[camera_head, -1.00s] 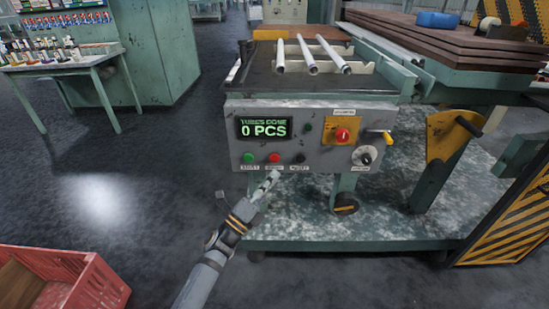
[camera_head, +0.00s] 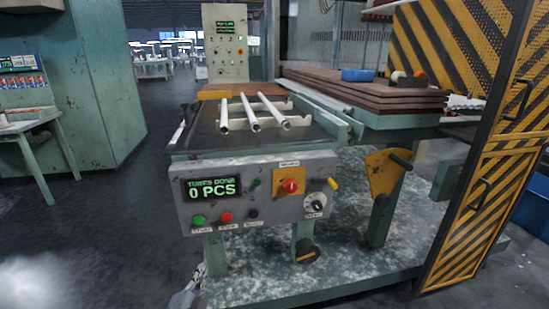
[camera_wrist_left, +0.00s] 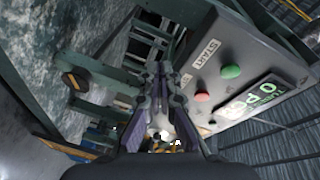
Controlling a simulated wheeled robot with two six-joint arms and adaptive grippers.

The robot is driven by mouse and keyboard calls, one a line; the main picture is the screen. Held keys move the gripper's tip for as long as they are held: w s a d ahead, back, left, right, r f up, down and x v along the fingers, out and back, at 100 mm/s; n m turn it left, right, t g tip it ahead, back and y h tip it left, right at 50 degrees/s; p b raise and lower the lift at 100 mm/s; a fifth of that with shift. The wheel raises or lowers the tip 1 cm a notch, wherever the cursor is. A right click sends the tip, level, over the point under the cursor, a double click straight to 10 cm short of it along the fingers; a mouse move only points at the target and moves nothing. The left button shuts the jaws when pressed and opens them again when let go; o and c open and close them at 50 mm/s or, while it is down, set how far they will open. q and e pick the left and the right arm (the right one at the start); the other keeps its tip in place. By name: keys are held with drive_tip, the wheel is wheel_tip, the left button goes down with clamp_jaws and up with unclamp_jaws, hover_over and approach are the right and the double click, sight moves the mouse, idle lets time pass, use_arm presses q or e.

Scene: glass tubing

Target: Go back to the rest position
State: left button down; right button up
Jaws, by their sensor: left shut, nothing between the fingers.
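My left gripper (camera_head: 187,298) shows only as a small piece at the bottom edge of the head view, below and apart from the control panel. In the left wrist view its fingers (camera_wrist_left: 161,80) are together with nothing between them. The grey control panel (camera_head: 275,196) has a green button (camera_head: 199,220), a red button (camera_head: 226,217) and a black button (camera_head: 252,213). Its display (camera_head: 215,190) reads 0 PCS. The panel's green button (camera_wrist_left: 230,72) also shows in the left wrist view, to the right of the fingers. My right gripper is out of view.
Several white tubes (camera_head: 254,113) lie on the machine behind the panel. A yellow-black striped gate (camera_head: 470,190) stands at the right. A green table (camera_head: 40,150) is at the left. The dark floor (camera_head: 100,230) left of the machine is clear.

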use_arm(q)
drive_tip(key=s+d+f+n+g+p, duration=0.1)
drive_tip(key=s+f+n+g+p, duration=0.45)
drive_tip(key=s+f+g, duration=0.55)
drive_tip(key=s+d+f+n+g+p, duration=0.1)
drive_tip(key=s+f+n+g+p, duration=0.5)
drive_tip(key=s, duration=1)
drive_tip(key=s+a+f+p, duration=0.2)
drive_tip(key=s+p, duration=0.6)
drive_tip(key=p, duration=0.1)
drive_tip(key=s+a+f+t+p, duration=0.1)
drive_tip(key=s+a+f+p, duration=0.1)
drive_tip(key=s+p, duration=0.7)
drive_tip(key=shift+a+f+n, duration=0.35)
drive_tip(key=shift+a+n, duration=0.1)
drive_tip(key=shift+a, duration=0.2)
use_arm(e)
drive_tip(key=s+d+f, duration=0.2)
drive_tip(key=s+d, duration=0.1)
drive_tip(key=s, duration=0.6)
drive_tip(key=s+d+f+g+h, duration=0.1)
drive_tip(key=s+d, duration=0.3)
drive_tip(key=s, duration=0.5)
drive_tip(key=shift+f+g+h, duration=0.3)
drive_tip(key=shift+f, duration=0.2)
